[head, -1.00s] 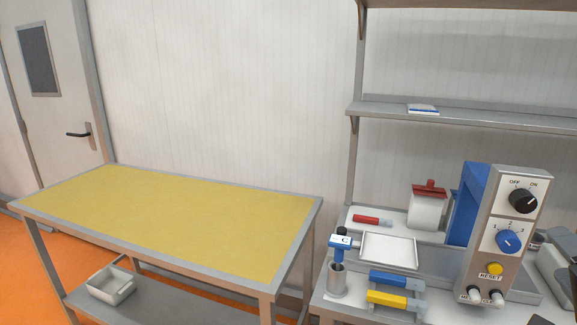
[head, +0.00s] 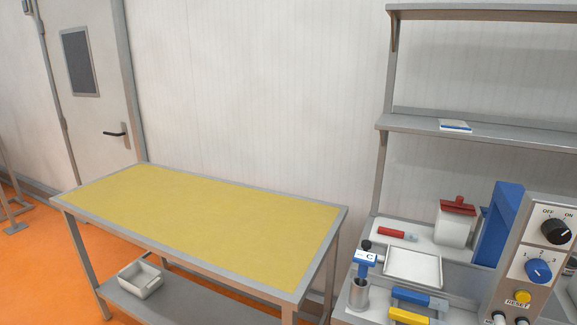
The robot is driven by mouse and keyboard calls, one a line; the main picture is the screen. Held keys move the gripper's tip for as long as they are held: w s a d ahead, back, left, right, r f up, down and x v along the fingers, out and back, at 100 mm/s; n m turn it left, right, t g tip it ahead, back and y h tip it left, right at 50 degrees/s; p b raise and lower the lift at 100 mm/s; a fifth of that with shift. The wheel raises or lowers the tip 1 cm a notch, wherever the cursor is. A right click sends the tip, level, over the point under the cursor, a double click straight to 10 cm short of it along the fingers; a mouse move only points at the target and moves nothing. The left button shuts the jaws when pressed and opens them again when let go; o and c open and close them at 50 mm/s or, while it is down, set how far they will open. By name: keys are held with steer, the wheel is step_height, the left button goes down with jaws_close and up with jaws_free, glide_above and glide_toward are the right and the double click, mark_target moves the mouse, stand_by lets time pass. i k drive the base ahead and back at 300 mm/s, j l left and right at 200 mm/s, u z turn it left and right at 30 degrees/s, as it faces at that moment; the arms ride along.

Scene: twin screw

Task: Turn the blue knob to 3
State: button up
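The blue knob (head: 538,270) is on the front of an upright grey control panel (head: 513,278) at the right edge of the head view. The marks 1, 2 and 3 are printed around it, though the 3 is hard to read. Its white pointer appears turned toward the upper left, but it is too small to be sure of the mark. A black OFF/ON knob (head: 556,231) is above it and a yellow RESET button (head: 522,297) is below. My gripper is not in view.
A yellow-topped table (head: 200,215) stands in the middle. The right bench holds a white tray (head: 412,267), blue- and yellow-handled tools (head: 418,297), a metal cup (head: 358,294) and a red-lidded container (head: 454,225). A shelf (head: 480,135) is above.

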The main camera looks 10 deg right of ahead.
mark_target(539, 272)
steer(key=k+z, duration=0.1)
steer(key=z, duration=1.4)
